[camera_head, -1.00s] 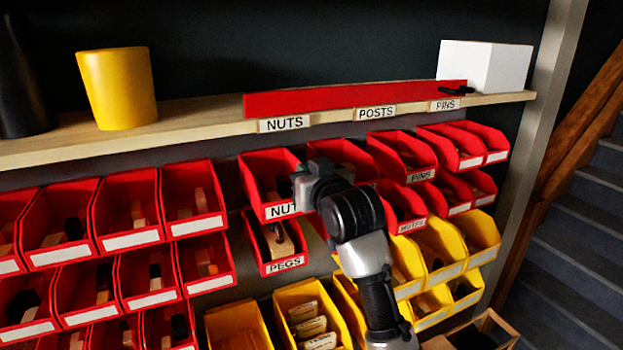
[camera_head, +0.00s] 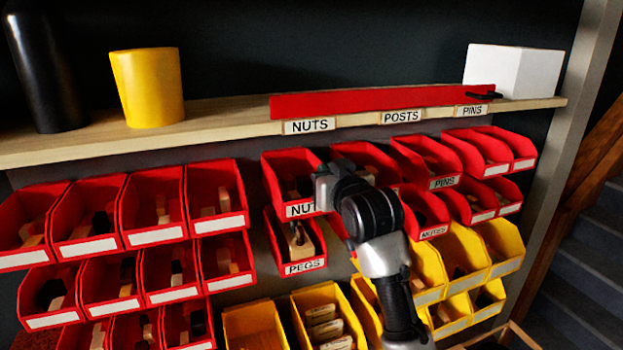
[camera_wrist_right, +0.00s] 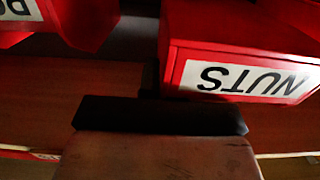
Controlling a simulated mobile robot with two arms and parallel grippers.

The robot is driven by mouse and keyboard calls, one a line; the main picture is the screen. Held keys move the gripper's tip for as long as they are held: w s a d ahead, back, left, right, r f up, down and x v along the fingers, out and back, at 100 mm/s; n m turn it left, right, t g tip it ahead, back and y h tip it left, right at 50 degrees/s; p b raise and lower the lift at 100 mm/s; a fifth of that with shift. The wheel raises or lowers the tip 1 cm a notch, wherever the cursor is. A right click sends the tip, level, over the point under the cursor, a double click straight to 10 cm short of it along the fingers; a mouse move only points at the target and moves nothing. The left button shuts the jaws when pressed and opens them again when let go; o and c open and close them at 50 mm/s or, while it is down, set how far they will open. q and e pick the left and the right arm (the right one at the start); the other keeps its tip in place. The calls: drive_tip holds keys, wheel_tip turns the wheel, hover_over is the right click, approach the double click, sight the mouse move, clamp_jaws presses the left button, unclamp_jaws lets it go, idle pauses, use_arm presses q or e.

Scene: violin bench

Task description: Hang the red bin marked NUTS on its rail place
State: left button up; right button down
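The red bin marked NUTS (camera_head: 284,168) is in the upper row of red bins, below the shelf label NUTS (camera_head: 309,126). My right gripper (camera_head: 324,188) is at its front right corner and covers the end of its label. In the right wrist view the NUTS bin (camera_wrist_right: 235,32) appears upside down, its label clear, beside the dark gripper part (camera_wrist_right: 160,115). The fingertips are hidden in the head view, and I cannot tell whether they grip the bin wall. My left gripper is not in view.
A red bin marked PEGS (camera_head: 305,268) hangs directly below. Red bins crowd both sides, with yellow bins (camera_head: 468,252) at the lower right. The wooden shelf (camera_head: 225,118) above carries a yellow cup (camera_head: 147,88), a black bottle (camera_head: 45,75) and a white box (camera_head: 520,72).

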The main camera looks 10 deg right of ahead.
drive_tip(key=shift+r+x, duration=0.1)
drive_tip(key=shift+x, duration=0.7)
drive_tip(key=shift+r+x, duration=0.15)
drive_tip(key=shift+x, duration=0.6)
idle(1.6)
drive_tip(key=shift+f+b, duration=0.45)
drive_tip(key=shift+f, duration=0.55)
idle(0.4)
drive_tip(key=c, duration=1.2)
unclamp_jaws()
drive_tip(key=shift+c, duration=0.2)
